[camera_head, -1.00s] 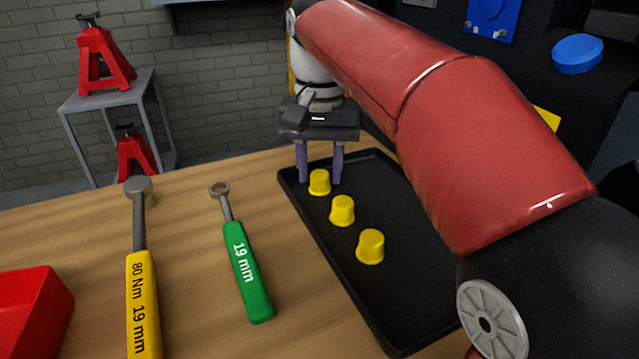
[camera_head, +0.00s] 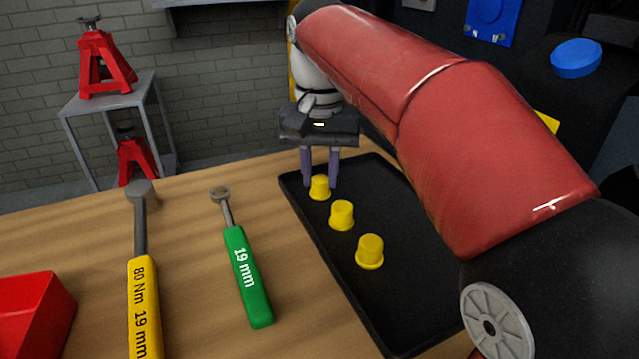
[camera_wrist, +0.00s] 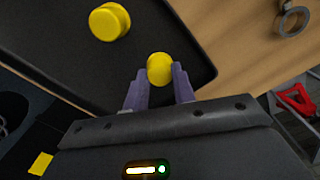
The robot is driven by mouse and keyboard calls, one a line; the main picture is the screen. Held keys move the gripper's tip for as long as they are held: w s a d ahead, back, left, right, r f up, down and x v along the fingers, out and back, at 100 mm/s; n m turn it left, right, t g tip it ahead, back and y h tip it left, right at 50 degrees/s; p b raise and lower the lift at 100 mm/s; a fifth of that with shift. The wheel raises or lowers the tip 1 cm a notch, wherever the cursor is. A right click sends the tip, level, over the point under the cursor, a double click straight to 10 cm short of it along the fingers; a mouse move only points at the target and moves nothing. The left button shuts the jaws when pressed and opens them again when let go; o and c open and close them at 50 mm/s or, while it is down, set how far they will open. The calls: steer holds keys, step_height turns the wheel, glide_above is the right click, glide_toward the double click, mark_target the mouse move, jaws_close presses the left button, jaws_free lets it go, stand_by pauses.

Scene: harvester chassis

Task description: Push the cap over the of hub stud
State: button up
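Three yellow caps stand in a row on the black tray (camera_head: 402,290). The far cap (camera_head: 320,188) is between the two purple fingers of my gripper (camera_head: 320,178). In the wrist view, the fingers (camera_wrist: 160,78) meet both sides of that cap (camera_wrist: 160,69), and I see no gap. The cap still appears to be on the tray. The middle cap (camera_head: 342,215) and the near cap (camera_head: 370,251) stand free. The middle one also shows in the wrist view (camera_wrist: 109,22). I cannot make out a hub stud in either view.
A green 19 mm wrench (camera_head: 246,275) and a yellow torque wrench (camera_head: 143,305) lie left of the tray on the wooden table. A red bin (camera_head: 35,310) is at the lower left. Dark machinery with blue parts (camera_head: 577,56) stands at the upper right.

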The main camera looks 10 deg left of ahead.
mark_target(320, 179)
steer(key=shift+r+p, duration=1.85)
steer(key=shift+p, duration=0.05)
steer(key=shift+r, duration=1.15)
